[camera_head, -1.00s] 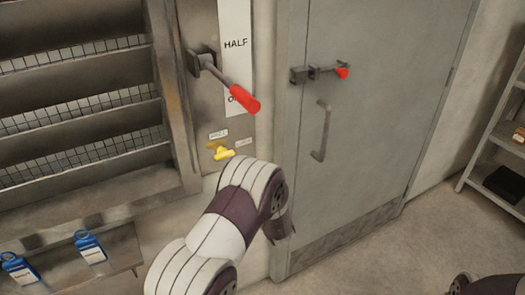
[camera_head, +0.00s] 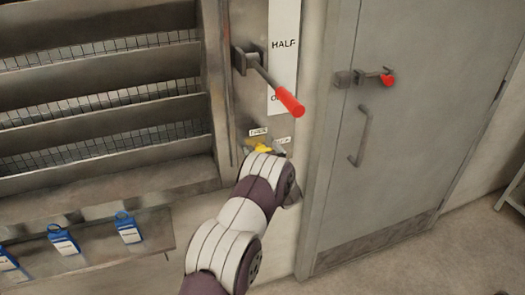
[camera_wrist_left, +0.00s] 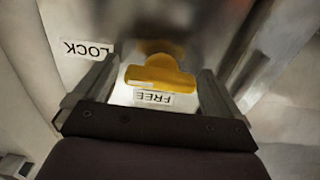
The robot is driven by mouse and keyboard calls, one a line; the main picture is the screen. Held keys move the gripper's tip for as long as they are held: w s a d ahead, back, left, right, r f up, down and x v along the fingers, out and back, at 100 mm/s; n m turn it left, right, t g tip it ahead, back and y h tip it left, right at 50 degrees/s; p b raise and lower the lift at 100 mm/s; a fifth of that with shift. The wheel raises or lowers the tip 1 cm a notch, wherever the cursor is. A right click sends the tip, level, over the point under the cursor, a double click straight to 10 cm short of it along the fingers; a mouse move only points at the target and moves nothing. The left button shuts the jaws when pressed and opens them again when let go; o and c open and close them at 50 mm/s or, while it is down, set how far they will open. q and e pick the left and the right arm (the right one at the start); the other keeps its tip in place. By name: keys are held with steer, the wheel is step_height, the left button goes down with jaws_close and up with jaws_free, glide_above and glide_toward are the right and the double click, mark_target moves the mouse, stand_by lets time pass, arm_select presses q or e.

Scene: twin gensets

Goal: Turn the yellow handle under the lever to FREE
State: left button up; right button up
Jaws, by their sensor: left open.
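The yellow handle (camera_head: 258,147) sits on the metal panel below the red-gripped lever (camera_head: 290,103). Two small labels are beside it; in the left wrist view they read FREE (camera_wrist_left: 153,98) and LOCK (camera_wrist_left: 87,48), upside down. There the yellow handle (camera_wrist_left: 160,73) lies with its wide bar across the picture, close to the FREE label. My left gripper (camera_wrist_left: 158,78) is open, one finger on each side of the handle, with gaps showing. In the head view my left wrist hides most of the gripper and part of the handle's surroundings. My right gripper is not in view.
A grey door (camera_head: 410,150) with a red-tipped latch (camera_head: 388,80) is to the right. Slatted metal shelving (camera_head: 100,100) and blue tags (camera_head: 128,230) are to the left.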

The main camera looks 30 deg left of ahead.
arm_select(q)
steer(key=shift+c, duration=0.3)
steer(key=c, duration=0.9)
steer(key=shift+f+n+b, duration=0.15)
steer(key=shift+n+b, duration=0.25)
steer(key=shift+b, duration=0.3)
steer(key=n+b, duration=0.5)
steer(key=b, duration=0.1)
steer(key=n+b, duration=0.4)
steer(key=b, duration=0.3)
steer(key=n+b, duration=0.5)
steer(key=b, duration=0.1)
steer(key=shift+s+a+f+n, duration=0.15)
steer(key=shift+s+f+n, duration=0.15)
steer(key=shift+f, duration=0.1)
steer(key=shift+w+r+n+b, duration=0.1)
steer(key=shift+r+n+b, duration=0.05)
steer(key=shift+n+b, duration=1.3)
steer(key=o, duration=1)
steer(key=shift+r, duration=0.1)
steer(key=shift+c, duration=0.2)
